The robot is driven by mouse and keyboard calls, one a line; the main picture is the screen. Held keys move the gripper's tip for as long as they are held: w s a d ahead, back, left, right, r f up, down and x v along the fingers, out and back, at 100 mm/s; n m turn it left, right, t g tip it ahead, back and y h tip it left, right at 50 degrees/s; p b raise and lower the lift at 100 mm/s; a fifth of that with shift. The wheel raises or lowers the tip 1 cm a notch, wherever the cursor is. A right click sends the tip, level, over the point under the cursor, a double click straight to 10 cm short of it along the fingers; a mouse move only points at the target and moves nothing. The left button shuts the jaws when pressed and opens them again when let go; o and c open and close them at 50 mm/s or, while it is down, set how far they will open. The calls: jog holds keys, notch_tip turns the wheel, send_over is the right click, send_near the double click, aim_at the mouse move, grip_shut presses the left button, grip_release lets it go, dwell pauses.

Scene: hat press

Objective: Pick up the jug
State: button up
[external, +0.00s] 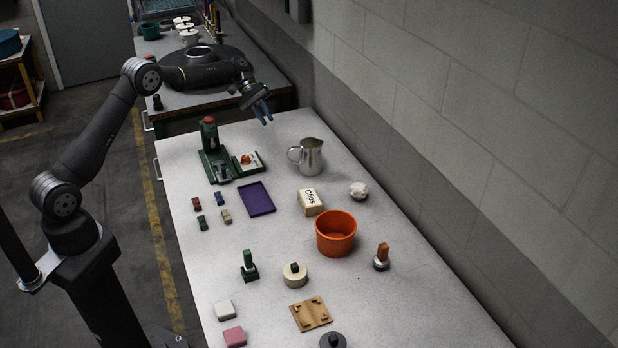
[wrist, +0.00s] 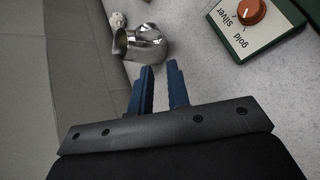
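The jug (external: 309,157) is a shiny metal pitcher with a handle on its left side, standing upright near the back of the table by the wall. It also shows in the wrist view (wrist: 146,44), beyond my fingertips. My gripper (external: 263,112) is above the table, up and to the left of the jug, apart from it. In the wrist view its two blue fingers (wrist: 161,68) are apart with a gap between them and nothing held.
A green press (external: 213,155) and a control box with an orange knob (external: 247,162) stand left of the jug. A Clips box (external: 311,202), a crumpled white lump (external: 358,190) and an orange bucket (external: 336,236) lie nearer the camera. The wall runs along the right.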

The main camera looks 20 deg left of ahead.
aim_at(305, 157)
jog(key=x, duration=1.7)
jog(key=shift+d+f, duration=0.2)
jog(key=shift+f, duration=0.1)
grip_shut()
